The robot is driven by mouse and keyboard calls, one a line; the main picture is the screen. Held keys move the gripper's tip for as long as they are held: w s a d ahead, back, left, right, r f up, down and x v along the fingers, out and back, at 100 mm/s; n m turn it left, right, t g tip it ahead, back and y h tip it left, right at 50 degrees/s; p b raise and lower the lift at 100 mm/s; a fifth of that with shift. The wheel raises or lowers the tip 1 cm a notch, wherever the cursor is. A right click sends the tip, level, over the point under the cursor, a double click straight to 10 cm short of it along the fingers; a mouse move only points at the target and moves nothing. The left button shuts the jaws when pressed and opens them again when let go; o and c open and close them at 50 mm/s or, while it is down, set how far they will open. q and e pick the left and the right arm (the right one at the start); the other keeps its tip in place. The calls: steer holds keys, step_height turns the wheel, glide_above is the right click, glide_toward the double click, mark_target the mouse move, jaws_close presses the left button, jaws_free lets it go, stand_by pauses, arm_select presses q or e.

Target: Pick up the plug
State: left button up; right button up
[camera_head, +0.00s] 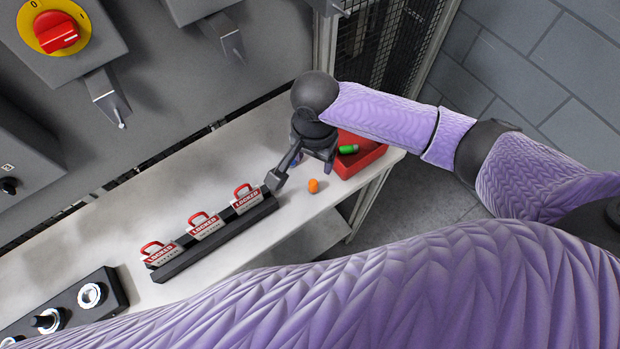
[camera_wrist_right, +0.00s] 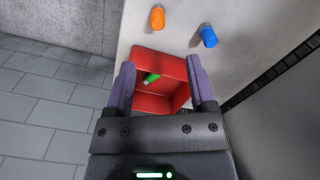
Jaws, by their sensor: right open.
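A short orange plug (camera_head: 313,186) stands on the white bench, and it also shows at the top of the right wrist view (camera_wrist_right: 157,17). A blue plug (camera_wrist_right: 208,36) is on the bench to its right in that view. A green plug (camera_wrist_right: 151,78) lies in a red bin (camera_wrist_right: 150,105); it also shows in the head view (camera_head: 348,149). My right gripper (camera_wrist_right: 161,78) is open and empty, with its fingers spread on either side of the bin in the wrist view. In the head view the right hand is close to the bin and orange plug. My left gripper is not in view.
A black rack (camera_head: 215,238) with red-handled "LOCKED" padlock tags runs along the bench left of the hand. A control box (camera_head: 62,311) sits at lower left. A grey cabinet with a red rotary switch (camera_head: 56,33) stands behind. A mesh fence (camera_head: 385,45) rises behind the right arm.

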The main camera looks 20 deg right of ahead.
mark_target(313, 182)
steer(key=f+b, duration=0.1)
steer(key=f, duration=0.2)
steer(key=f+b, duration=0.1)
steer(key=f, duration=0.2)
steer(key=f+b, duration=0.1)
steer(key=f, duration=0.2)
steer(key=shift+s+f, duration=0.25)
steer(key=shift+s, duration=0.05)
steer(key=shift+r, duration=0.1)
steer(key=shift+c, duration=0.3)
jaws_close()
